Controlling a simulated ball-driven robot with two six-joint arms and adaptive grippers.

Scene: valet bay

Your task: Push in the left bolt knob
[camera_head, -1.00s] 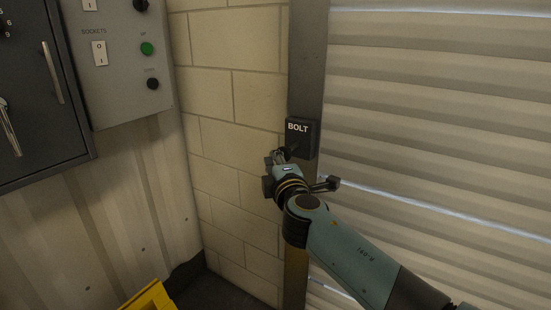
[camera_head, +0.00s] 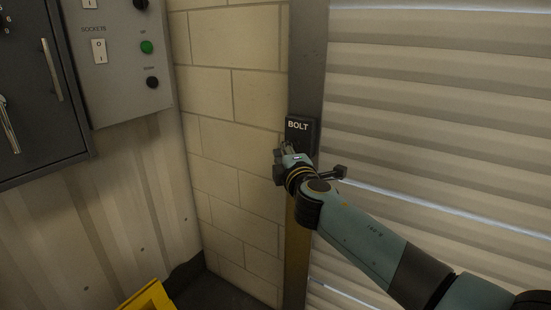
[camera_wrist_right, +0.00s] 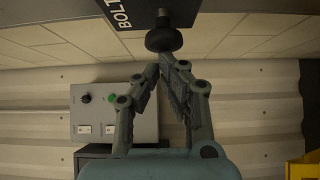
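The black bolt box (camera_head: 301,125), marked BOLT, is fixed to the grey door post in the head view. In the right wrist view its dark plate (camera_wrist_right: 125,12) is at the top, with a round black knob (camera_wrist_right: 164,39) on a short stem. In the head view my right gripper (camera_head: 287,147) is at the lower part of the box and the knob is hard to make out there. In the right wrist view its two fingers (camera_wrist_right: 161,65) meet at the tips, shut and empty, just below the knob. I cannot tell whether they touch it. My left gripper is out of view.
A slatted shutter (camera_head: 430,110) fills the right side, and a block wall (camera_head: 235,110) lies left of the post. A grey switch panel (camera_head: 120,65) and a dark cabinet (camera_head: 35,100) are at the left. A yellow object (camera_head: 148,297) stands low at the bottom.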

